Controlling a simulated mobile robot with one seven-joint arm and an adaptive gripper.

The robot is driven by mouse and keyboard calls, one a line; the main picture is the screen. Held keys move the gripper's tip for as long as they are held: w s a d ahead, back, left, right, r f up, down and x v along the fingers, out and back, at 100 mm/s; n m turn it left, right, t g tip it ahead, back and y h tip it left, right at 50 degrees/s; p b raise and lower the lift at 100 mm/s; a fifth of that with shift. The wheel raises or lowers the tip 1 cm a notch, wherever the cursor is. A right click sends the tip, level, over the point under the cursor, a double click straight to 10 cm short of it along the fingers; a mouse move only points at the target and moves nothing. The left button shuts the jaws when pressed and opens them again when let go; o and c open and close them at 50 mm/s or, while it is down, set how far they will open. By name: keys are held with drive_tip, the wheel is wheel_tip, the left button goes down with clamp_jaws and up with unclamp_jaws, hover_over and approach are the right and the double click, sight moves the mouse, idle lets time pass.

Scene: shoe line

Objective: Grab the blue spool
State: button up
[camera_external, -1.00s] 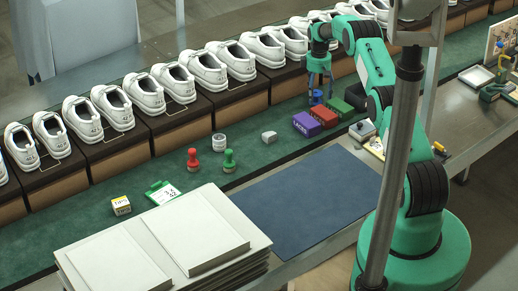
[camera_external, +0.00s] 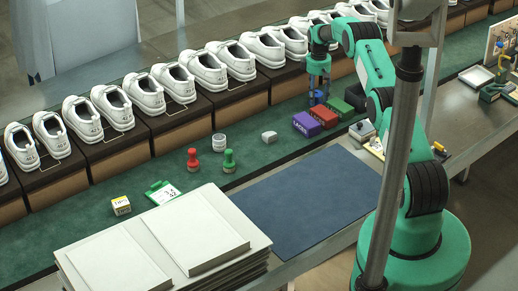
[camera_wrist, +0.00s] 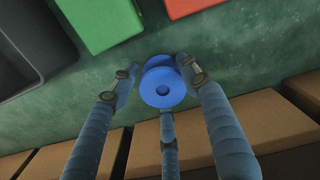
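A gap shows at the left finger; the right and lower fingers overlap or sit close to the spool's edge, and contact cannot be told. My gripper also shows in the external view (camera_external: 318,92).
Green (camera_wrist: 100,22), red (camera_wrist: 190,6) and dark (camera_wrist: 35,45) boxes stand near the spool. A purple box (camera_external: 307,124) is close by in the external view. The shoe row on brown boxes (camera_external: 240,100) runs just behind. Red (camera_external: 193,158) and green (camera_external: 229,161) stamps stand farther left.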

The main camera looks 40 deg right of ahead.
sight(317, 93)
idle(0.3)
drive_tip(key=shift+r+p, duration=0.65)
drive_tip(key=shift+r, duration=4.35)
